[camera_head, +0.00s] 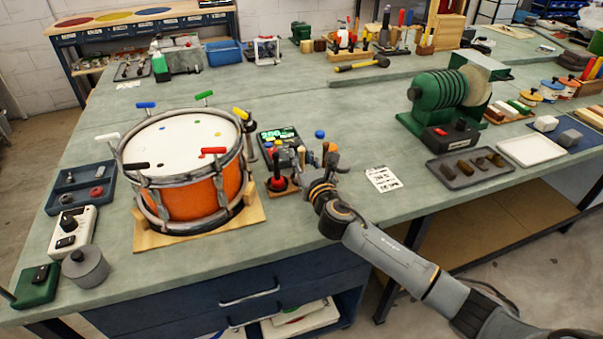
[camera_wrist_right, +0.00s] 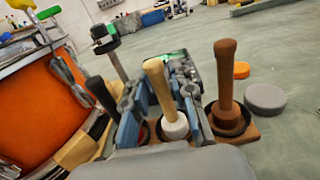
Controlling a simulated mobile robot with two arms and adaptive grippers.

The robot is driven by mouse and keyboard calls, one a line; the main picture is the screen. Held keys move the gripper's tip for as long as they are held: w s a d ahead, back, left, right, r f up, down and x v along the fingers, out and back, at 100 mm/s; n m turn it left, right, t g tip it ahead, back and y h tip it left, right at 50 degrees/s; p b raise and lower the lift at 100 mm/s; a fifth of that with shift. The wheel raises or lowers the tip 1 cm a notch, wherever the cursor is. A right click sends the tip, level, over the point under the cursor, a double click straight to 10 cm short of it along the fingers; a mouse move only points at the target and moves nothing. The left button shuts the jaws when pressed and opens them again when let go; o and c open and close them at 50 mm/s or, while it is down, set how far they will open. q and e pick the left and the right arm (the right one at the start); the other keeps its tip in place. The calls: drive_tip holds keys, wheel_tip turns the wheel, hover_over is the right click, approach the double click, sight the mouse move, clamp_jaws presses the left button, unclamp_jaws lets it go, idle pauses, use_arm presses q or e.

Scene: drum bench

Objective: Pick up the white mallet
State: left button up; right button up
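The white mallet (camera_wrist_right: 172,112) stands upright, its pale wooden handle up and its white head down in a holder. In the right wrist view my right gripper (camera_wrist_right: 162,112) has one finger on each side of it, with gaps between fingers and mallet, so it is open around it and not gripping. In the head view my right gripper (camera_head: 312,182) is at the small mallet rack beside the drum, partly covering it. A brown mallet (camera_wrist_right: 225,85) stands just right of the fingers, and a black-handled one (camera_wrist_right: 102,95) stands just left. My left gripper is not in view.
The orange drum (camera_head: 200,195) on its wooden base stands left of the rack. A device with a green display (camera_head: 278,135) sits behind the mallets. A grey disc (camera_wrist_right: 266,99) lies right of the brown mallet. A printed card (camera_head: 383,179) lies on clear bench to the right.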

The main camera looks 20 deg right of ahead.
clamp_jaws()
